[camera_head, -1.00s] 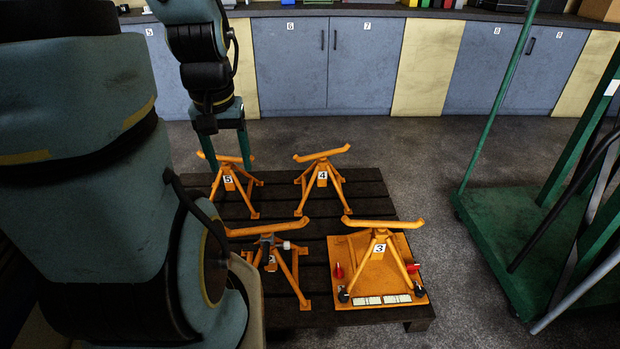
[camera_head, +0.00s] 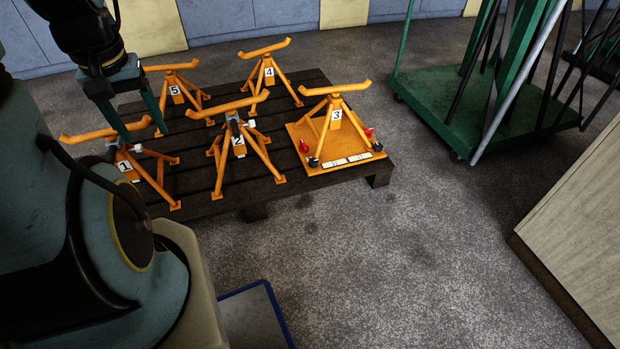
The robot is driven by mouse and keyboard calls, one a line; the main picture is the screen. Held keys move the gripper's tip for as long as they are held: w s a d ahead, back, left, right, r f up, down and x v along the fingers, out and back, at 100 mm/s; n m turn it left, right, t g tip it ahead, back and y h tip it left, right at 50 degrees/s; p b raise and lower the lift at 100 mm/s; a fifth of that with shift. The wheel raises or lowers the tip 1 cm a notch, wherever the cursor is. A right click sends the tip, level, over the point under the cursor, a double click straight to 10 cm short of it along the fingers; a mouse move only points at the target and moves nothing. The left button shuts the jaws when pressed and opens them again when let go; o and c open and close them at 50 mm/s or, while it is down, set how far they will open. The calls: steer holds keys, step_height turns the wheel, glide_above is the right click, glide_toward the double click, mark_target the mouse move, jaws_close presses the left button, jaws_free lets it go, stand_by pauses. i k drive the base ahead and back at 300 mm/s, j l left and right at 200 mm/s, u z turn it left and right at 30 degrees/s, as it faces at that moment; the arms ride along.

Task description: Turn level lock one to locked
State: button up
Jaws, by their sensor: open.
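Orange stand number 1 (camera_head: 126,165) stands at the left front of the dark pallet, partly hidden by my arm. A small light knob (camera_head: 137,149) shows near its top; whether it is level lock one, and how it is set, I cannot tell. My gripper (camera_head: 138,134) points down above and beside stand 1, its two green fingers apart with nothing seen between them. Its fingertips overlap the stands in the picture, and I cannot tell whether they touch anything.
Stands 2 (camera_head: 239,140), 3 (camera_head: 337,114), 4 (camera_head: 269,72) and 5 (camera_head: 174,89) share the pallet (camera_head: 205,205). Stand 3 is on an orange plate. A green trolley (camera_head: 450,125) is at right, a pale panel (camera_head: 580,220) at right front. Floor between is clear.

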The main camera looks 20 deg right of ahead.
mark_target(304, 149)
steer(key=i+l+u, duration=0.1)
steer(key=l, duration=0.25)
steer(key=i+l+u, duration=0.1)
steer(key=l, duration=0.3)
steer(key=i+l+u, duration=0.1)
steer(key=i+l, duration=0.15)
steer(key=l, duration=0.15)
steer(key=i+l+u, duration=0.1)
steer(key=l, duration=0.3)
